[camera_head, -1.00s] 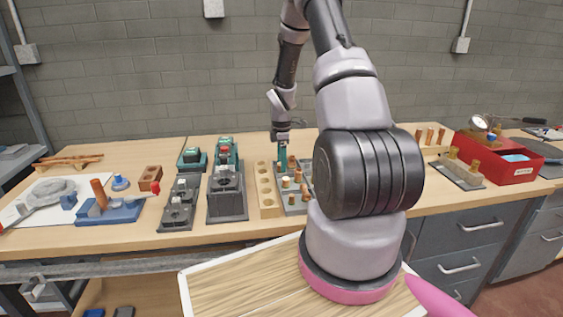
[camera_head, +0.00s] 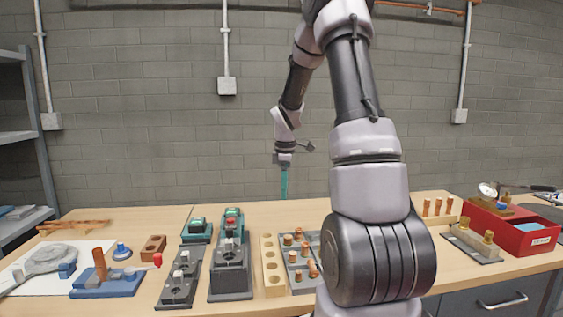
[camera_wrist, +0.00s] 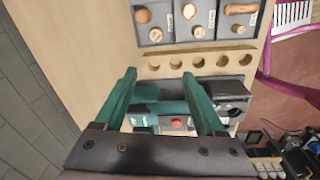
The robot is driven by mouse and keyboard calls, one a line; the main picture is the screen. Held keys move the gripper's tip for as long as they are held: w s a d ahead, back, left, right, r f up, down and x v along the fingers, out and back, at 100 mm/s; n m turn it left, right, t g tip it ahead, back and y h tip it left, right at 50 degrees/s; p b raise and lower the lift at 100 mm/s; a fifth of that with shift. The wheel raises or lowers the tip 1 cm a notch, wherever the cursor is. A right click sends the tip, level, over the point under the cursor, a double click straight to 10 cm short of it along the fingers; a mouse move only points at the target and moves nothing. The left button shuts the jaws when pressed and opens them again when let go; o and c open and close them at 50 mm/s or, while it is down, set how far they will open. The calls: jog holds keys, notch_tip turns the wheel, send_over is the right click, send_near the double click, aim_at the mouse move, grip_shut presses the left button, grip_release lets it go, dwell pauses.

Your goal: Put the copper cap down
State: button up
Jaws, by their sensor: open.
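My gripper (camera_head: 284,185) is raised above the back of the bench in the head view. Its two teal fingers are apart, with nothing held between them in the wrist view (camera_wrist: 160,80). Several small copper pieces (camera_head: 300,247) sit in a grey compartment tray (camera_head: 325,250) on the bench, partly hidden behind my arm. In the wrist view the grey tray (camera_wrist: 172,29) is at the top with copper pieces (camera_wrist: 155,34) in labelled compartments. I cannot tell which piece is the copper cap.
A wooden strip with holes (camera_head: 268,265) lies left of the tray. Dark fixtures with teal devices (camera_head: 232,225) stand further left. A blue stand (camera_head: 103,284) holds a copper tube. A red box (camera_head: 512,231) is at the right. Bare bench shows behind the tray.

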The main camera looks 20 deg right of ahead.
jog(key=s+a+r+m+t, duration=0.2)
jog(key=s+a+r+m, duration=0.25)
jog(key=r, duration=0.25)
jog(key=s+a+r+m+t, duration=0.1)
jog(key=s+a+r+m, duration=0.2)
jog(key=s+r, duration=0.4)
jog(key=s+a+r+m+t+y, duration=0.1)
jog(key=s+a+r+m, duration=0.1)
jog(key=s, duration=0.5)
jog(key=s+a+r+m+t+y, duration=0.1)
jog(key=s+a+r+m+t, duration=0.1)
jog(key=s+m, duration=0.4)
notch_tip(320, 180, up, 3)
jog(key=shift+s+a+f+m, duration=0.1)
jog(key=shift+s+a+m, duration=0.4)
jog(key=shift+a, duration=0.3)
